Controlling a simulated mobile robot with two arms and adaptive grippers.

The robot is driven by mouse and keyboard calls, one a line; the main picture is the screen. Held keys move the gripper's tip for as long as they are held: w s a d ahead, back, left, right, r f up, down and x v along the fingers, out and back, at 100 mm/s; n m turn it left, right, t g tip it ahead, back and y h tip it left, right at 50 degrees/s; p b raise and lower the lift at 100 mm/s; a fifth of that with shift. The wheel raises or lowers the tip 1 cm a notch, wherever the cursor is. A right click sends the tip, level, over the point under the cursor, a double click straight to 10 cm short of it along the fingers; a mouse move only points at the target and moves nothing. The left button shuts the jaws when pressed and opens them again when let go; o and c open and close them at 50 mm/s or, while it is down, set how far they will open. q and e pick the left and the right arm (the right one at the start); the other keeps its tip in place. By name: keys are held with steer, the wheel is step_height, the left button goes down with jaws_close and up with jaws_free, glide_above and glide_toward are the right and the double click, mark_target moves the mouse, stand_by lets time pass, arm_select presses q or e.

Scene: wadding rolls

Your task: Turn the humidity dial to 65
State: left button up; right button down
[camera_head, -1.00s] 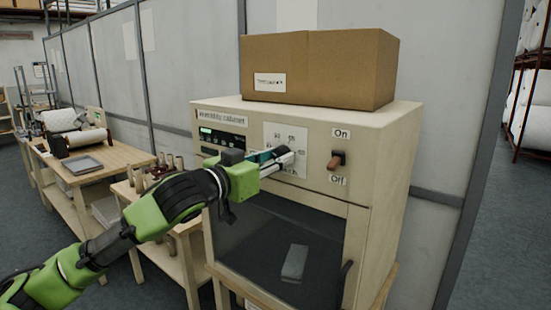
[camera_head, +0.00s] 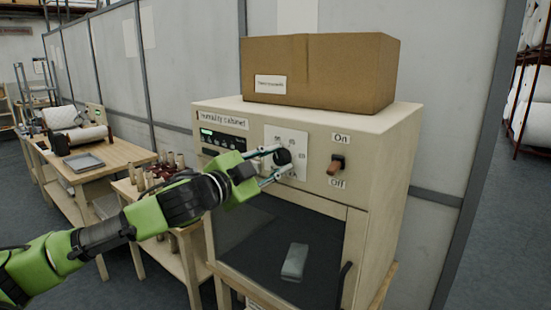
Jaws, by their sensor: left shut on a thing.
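The humidity cabinet (camera_head: 387,215) is a beige box with a glass door, standing in the middle of the view. Its dark round humidity dial (camera_head: 283,157) sits on a white scale plate (camera_head: 299,139); the numbers are too small to read. My left gripper (camera_head: 278,163) reaches in from the left, with its fingers on either side of the dial, shut on it. The dial's pointer cannot be made out. A small display (camera_head: 207,132) glows green left of the plate. My right gripper is not in view.
An On/Off switch (camera_head: 336,163) is right of the dial. A cardboard box (camera_head: 325,75) sits on the cabinet. A grey object (camera_head: 294,261) shows behind the door glass. Wooden tables with a roll (camera_head: 87,136), a grey tray (camera_head: 83,162) and spools (camera_head: 160,170) stand left.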

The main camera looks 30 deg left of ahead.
arm_select(q)
steer(key=m+p, duration=0.2)
steer(key=m, duration=0.3)
steer(key=shift+r, duration=0.2)
steer(key=shift+f+m+p, duration=0.1)
steer(key=shift+m+p, duration=0.65)
steer(key=shift+m, duration=1.55)
steer(key=o, duration=1.1)
